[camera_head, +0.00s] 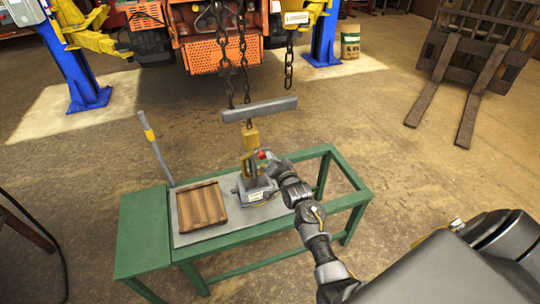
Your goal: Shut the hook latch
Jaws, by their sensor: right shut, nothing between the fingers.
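A yellow hook (250,138) hangs below a grey spreader beam (260,109). Its lower part reaches down to a grey metal unit (256,192) on the green bench. The latch itself is too small to make out. My right arm comes in from the lower right, and my right gripper (268,163) is shut and empty close beside the hook's lower right side. A small red part (262,155) shows at the gripper tip. I cannot tell whether the fingers touch the hook. My left gripper is not in view.
The green bench (143,232) holds a brown wooden block (201,206) left of the unit, with a grey lever (158,155) behind. Chains (243,55) hang above the beam. An orange machine (202,55) stands between blue lift posts (324,35).

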